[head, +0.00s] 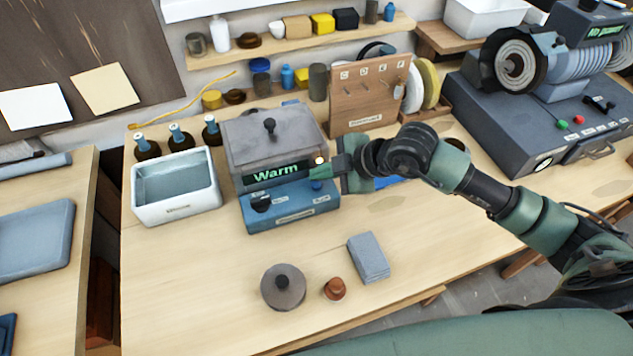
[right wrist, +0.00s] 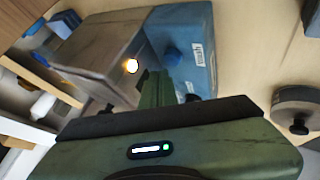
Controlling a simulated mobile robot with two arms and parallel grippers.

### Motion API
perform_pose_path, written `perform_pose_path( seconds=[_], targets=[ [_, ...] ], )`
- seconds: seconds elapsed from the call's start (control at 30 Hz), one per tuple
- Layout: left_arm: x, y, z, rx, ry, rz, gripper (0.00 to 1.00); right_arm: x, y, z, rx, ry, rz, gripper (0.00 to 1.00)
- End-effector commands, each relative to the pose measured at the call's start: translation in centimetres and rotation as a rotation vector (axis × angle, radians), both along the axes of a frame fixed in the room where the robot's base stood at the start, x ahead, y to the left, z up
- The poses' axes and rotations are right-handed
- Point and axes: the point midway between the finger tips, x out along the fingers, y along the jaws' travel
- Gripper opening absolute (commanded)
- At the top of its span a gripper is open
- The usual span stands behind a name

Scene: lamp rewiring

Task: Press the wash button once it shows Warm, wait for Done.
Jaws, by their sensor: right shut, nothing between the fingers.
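The washer (head: 275,140) has a grey lidded tank on a blue base, and its green display (head: 275,173) reads "Warm". A small lamp (head: 320,161) beside the display glows; the lamp also shows in the right wrist view (right wrist: 132,66). A blue button (head: 318,186) sits on the base's right front, below the lamp; it shows too in the right wrist view (right wrist: 172,55). My right gripper (head: 316,172) is shut and empty, its tips close to the washer's front right, just above the button. I cannot tell whether they touch. My left gripper is out of view.
A white basin (head: 175,205) stands left of the washer, with several dark bottles behind it. A peg board (head: 367,95) stands behind right. A round grey lid (head: 283,287), a copper-coloured piece (head: 334,289) and a folded cloth (head: 368,257) lie in front.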

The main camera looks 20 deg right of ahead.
Motion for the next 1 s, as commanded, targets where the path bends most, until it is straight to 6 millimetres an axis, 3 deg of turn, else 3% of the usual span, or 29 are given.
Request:
perform_pose_path(
  seconds=[1.0],
  targets=[
    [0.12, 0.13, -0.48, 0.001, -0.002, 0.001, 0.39, -0.01, 0.00, -0.85, 0.000, 0.000, 0.000, 0.00]
  ],
)
